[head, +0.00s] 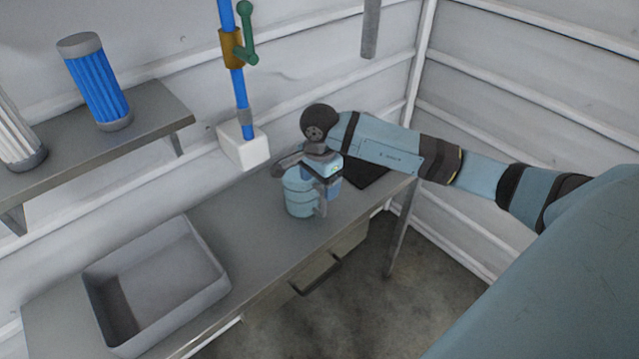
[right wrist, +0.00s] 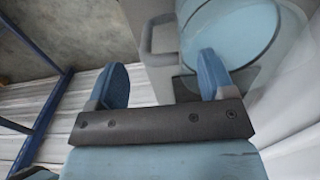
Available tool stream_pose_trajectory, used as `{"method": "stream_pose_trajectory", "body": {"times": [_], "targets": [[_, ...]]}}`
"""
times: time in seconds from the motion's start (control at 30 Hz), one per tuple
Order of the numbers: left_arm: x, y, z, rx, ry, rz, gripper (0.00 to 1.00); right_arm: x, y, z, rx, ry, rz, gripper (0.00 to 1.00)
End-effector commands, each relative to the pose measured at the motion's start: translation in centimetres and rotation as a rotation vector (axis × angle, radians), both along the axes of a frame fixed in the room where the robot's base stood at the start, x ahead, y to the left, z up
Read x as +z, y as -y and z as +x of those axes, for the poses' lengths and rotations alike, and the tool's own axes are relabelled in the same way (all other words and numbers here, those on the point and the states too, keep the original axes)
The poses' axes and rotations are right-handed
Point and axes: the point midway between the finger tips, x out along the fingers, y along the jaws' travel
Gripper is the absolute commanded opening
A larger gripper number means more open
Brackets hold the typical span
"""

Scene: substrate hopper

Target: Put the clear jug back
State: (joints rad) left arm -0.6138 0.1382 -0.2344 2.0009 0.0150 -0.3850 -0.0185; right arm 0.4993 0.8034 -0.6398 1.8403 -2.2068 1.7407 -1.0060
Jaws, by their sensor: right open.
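The clear jug (head: 298,196), tinted light blue, stands upright on the grey metal bench (head: 255,222). My right gripper (head: 318,182) is open at the jug's right side and partly covers it in the head view. In the right wrist view the jug (right wrist: 232,32) is beyond the fingertips, with its handle (right wrist: 147,36) to its left. The right gripper's two blue fingers (right wrist: 163,60) are spread apart with nothing held between them. I cannot tell whether a finger touches the jug. My left gripper is not in view.
A grey open bin (head: 205,262) stands on the bench at the left. A dark mat (head: 368,174) lies right of the jug. A blue pipe with a green-handled valve (head: 246,38) rises behind the bench. A shelf (head: 150,112) holds a blue ribbed cylinder (head: 97,88).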

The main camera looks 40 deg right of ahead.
Motion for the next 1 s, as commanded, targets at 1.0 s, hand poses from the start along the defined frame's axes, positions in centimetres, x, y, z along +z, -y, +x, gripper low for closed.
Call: {"method": "stream_pose_trajectory", "body": {"times": [1.0], "targets": [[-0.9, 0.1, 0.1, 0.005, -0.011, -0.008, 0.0, 5.3, -19.8, -7.3, -0.305, -0.363, 1.045, 0.76]]}}
